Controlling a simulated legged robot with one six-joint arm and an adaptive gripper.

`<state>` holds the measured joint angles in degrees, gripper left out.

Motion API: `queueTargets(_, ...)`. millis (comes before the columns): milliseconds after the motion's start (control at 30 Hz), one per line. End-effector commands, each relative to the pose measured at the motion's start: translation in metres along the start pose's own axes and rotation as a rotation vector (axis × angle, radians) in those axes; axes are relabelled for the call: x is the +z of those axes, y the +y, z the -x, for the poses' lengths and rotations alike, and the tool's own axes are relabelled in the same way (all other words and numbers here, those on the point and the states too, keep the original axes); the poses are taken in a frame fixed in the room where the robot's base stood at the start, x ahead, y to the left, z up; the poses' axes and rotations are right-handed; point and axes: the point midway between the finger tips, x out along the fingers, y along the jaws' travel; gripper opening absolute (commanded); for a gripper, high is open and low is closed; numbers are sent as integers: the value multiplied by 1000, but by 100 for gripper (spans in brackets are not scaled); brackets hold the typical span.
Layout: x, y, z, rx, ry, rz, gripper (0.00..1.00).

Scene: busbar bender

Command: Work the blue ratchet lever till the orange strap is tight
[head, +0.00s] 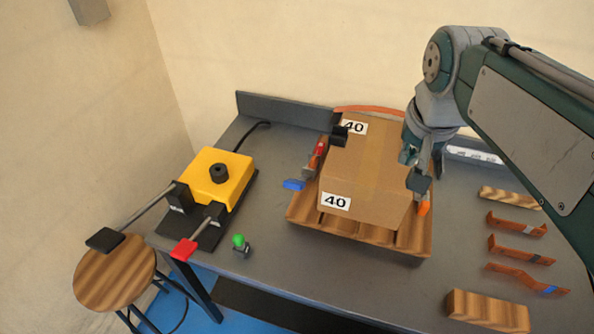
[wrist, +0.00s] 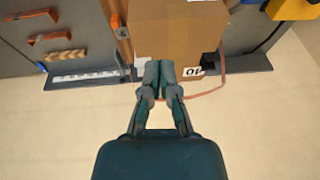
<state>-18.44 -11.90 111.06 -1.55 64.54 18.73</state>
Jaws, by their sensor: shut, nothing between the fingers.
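A cardboard box (head: 368,175) with two "40" labels sits on a wooden pallet (head: 350,230) on the grey bench. The blue lever (head: 293,184) sticks out at the box's left side, below a red and grey ratchet body (head: 315,160). An orange-red strap (head: 370,108) curves behind the box and also shows in the wrist view (wrist: 212,91). An orange piece (head: 422,208) is at the box's right side. My gripper (head: 415,172) is shut and empty by the box's right side, across from the lever. Its fingers (wrist: 159,76) are together in the wrist view.
A yellow machine (head: 216,178) with a red-tipped handle (head: 184,249) stands to the left. A green knob (head: 239,241) is near the front edge. Several orange brackets (head: 520,250) and wooden blocks (head: 487,311) lie at right. A stool (head: 114,272) stands at far left.

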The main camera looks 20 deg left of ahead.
Motion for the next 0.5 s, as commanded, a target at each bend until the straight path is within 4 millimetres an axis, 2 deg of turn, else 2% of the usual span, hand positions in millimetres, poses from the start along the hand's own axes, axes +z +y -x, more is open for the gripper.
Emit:
queueTargets(200,-30,-51,-12,5,-60,4,0)
queueTargets(500,-54,-127,-37,29,-134,3,0)
